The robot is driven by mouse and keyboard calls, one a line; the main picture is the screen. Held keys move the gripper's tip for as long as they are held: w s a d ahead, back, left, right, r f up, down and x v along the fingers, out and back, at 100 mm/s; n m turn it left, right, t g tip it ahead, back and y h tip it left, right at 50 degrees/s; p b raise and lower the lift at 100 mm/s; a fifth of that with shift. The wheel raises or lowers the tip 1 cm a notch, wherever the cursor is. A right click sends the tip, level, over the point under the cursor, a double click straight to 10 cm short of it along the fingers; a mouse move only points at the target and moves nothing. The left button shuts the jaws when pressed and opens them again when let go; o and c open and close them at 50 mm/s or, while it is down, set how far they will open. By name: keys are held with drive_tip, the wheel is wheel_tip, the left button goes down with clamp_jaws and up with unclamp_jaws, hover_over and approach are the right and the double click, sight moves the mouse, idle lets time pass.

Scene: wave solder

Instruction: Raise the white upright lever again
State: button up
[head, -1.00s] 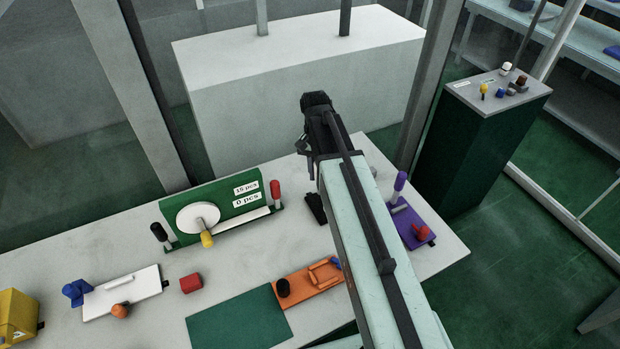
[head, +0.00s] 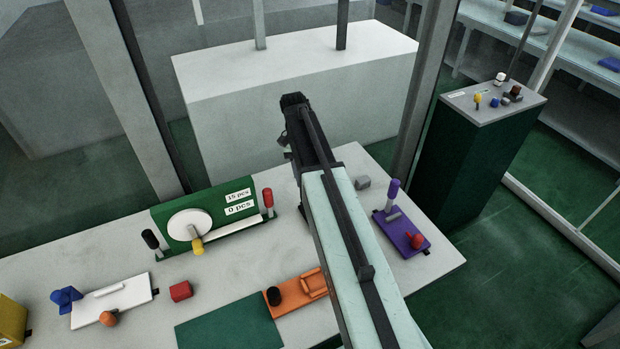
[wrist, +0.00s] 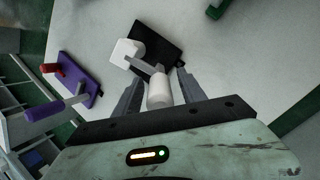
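In the wrist view the white lever handle (wrist: 159,92) stands between the two fingers of my gripper (wrist: 158,94). The fingers are open, one on each side, with narrow gaps apparently left around the handle. A grey rod joins the handle to a pale block (wrist: 127,51) beside a black base plate (wrist: 158,45). In the head view my gripper (head: 290,142) is over the back of the table, and my arm hides the lever handle. A small grey block (head: 362,183) shows just right of my arm.
The purple plate (head: 408,238) with its upright purple handle and red knob is close on the right. The green panel (head: 165,213) with a white dial and red and black handles is left. An orange plate (head: 290,299) lies nearer. The tabletop between is mostly clear.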

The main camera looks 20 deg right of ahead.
drive_tip(key=shift+r, duration=0.1)
drive_tip(key=shift+w+r+p, duration=0.1)
drive_tip(key=shift+r+p, duration=0.25)
drive_tip(key=shift+p, duration=0.1)
drive_tip(key=p+v, duration=0.6)
drive_tip(key=v, duration=0.1)
drive_tip(key=shift+f, duration=0.1)
